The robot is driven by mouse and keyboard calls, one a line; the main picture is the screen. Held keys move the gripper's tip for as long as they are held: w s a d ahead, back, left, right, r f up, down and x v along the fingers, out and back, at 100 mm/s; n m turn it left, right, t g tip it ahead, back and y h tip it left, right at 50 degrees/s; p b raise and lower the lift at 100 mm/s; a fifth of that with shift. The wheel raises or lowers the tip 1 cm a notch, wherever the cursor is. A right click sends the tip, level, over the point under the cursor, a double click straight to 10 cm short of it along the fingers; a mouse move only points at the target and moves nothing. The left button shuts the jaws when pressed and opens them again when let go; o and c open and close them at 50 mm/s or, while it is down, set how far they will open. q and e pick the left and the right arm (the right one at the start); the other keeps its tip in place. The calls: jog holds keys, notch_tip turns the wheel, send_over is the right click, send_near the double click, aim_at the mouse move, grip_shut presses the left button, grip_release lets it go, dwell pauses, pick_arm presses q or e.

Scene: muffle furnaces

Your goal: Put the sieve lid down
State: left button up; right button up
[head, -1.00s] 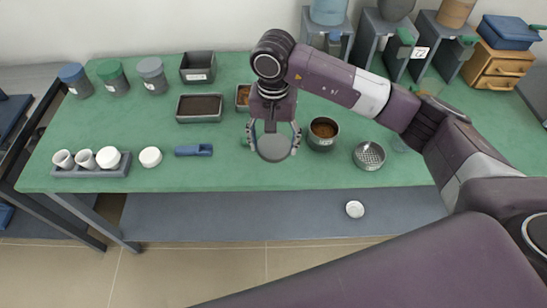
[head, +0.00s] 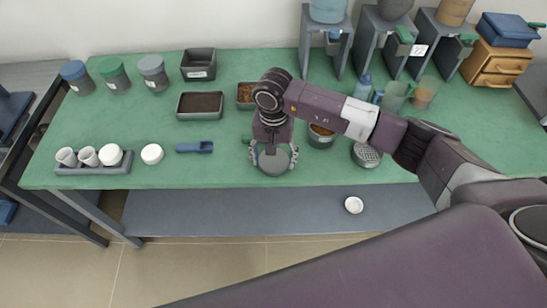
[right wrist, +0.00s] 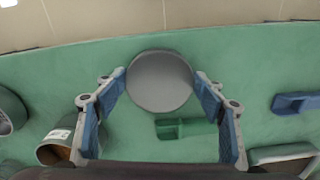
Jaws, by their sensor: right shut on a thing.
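The sieve lid (head: 274,165) is a round grey disc. My right gripper (head: 273,158) is shut on it, with a finger at either side of its rim. The lid lies flat and level over the green table near its front edge; I cannot tell if it touches the top. The right wrist view also shows the lid (right wrist: 160,82) between the blue-padded fingertips (right wrist: 160,78). The sieve (head: 367,155), a round metal pan with a perforated bottom, stands to the right, partly hidden by my arm. My left gripper is out of view.
A pot of brown material (head: 321,137) stands right of the gripper. A green scoop (right wrist: 185,128) lies close to the lid, and a blue scoop (head: 195,147) lies to the left. The green table (head: 225,165) is clear between the lid and the blue scoop.

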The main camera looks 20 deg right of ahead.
aim_at(274, 161)
jog(key=o, duration=1.2)
jog(key=shift+r+p, duration=0.2)
jog(key=shift+p, duration=0.15)
jog(key=shift+w+r+b, duration=0.1)
jog(key=shift+r+b, duration=0.2)
jog(key=shift+r, duration=0.05)
notch_tip(274, 161, up, 11)
jog(key=b, duration=0.3)
